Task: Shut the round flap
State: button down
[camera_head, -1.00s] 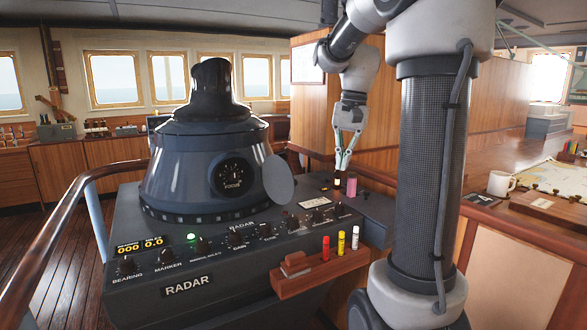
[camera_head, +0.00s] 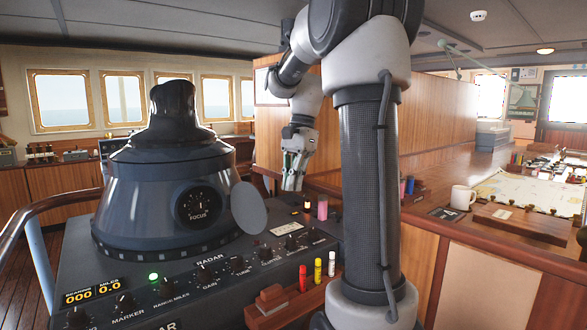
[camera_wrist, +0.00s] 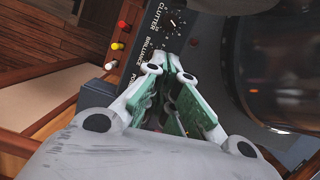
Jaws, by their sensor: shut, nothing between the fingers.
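The round flap (camera_head: 249,208) is a flat grey disc in the head view. It stands out open at the right side of the FOCUS dial (camera_head: 197,206), which is uncovered on the dark radar housing (camera_head: 140,222). My gripper (camera_head: 291,182) hangs pointing down to the right of the flap and a little above its centre, apart from it in the picture. Its fingers are shut and empty. The wrist view shows the fingers (camera_wrist: 170,82) over the console edge, with the dark housing (camera_wrist: 285,60) at the right. I cannot make out the flap there.
The radar panel (camera_head: 213,283) has several knobs. A pink cylinder (camera_head: 322,208) and a small glowing lamp (camera_head: 307,206) stand below my gripper. Red, yellow and white markers stand in a wooden holder (camera_head: 270,303). A wooden rail (camera_head: 55,216) runs at the left. A mug (camera_head: 462,197) is at the right.

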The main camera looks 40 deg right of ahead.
aim_at(249, 207)
jog(key=a+f, duration=0.3)
jog(key=a, duration=0.1)
jog(key=shift+s+a+f, duration=0.3)
jog(key=shift+s+a, duration=0.1)
jog(key=shift+s+a, duration=0.1)
